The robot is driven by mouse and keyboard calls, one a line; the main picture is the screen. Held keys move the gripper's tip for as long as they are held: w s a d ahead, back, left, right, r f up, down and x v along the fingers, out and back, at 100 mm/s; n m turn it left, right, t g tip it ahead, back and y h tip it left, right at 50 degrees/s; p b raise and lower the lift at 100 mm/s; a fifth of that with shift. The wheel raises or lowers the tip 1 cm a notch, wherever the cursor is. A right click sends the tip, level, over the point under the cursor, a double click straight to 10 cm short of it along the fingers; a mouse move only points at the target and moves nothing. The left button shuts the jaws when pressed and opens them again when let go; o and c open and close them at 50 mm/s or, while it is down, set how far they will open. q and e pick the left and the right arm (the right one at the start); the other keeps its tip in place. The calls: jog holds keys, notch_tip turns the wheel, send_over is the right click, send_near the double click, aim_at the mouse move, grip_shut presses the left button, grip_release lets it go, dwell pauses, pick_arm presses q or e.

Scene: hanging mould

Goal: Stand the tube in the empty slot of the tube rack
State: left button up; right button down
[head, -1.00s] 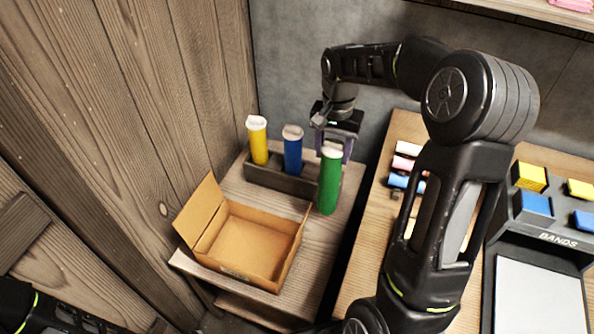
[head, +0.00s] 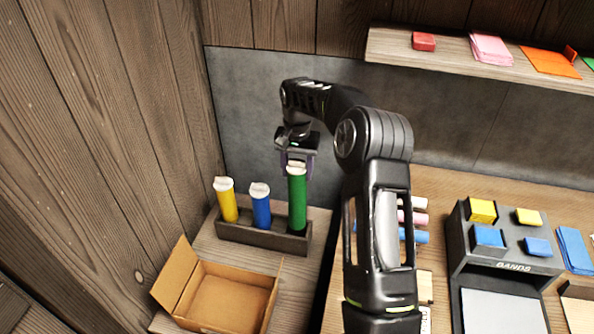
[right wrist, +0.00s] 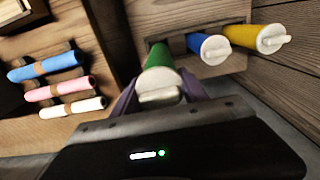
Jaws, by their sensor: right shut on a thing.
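The green tube (head: 297,205) with a white cap is upright at the right end of the dark tube rack (head: 252,237). Its lower end looks to be inside the right slot, behind the rack's front wall; how deep it sits I cannot tell. My right gripper (head: 297,166) is shut on the tube's top, just below the cap. In the right wrist view the green tube (right wrist: 161,62) is between the purple fingers. The yellow tube (head: 227,203) and the blue tube (head: 261,210) stand in the other slots. My left gripper is not in view.
An open cardboard box (head: 225,298) stands in front of the rack on the small wooden table. A wooden wall is to the left, a grey wall behind. To the right is a bench with rolls and a band holder (head: 510,266). A shelf (head: 450,60) hangs above.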

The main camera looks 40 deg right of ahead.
aim_at(297, 202)
jog(key=shift+f, duration=0.1)
jog(key=shift+f+b, duration=0.7)
jog(key=shift+f, duration=0.2)
jog(key=shift+f+b, duration=2.5)
jog(key=shift+f, duration=1.75)
jog(key=shift+s+f+b, duration=0.1)
jog(key=shift+f+b, duration=1.05)
jog(key=shift+f, duration=0.3)
jog(key=c, duration=0.5)
grip_release()
jog(key=shift+f, duration=0.1)
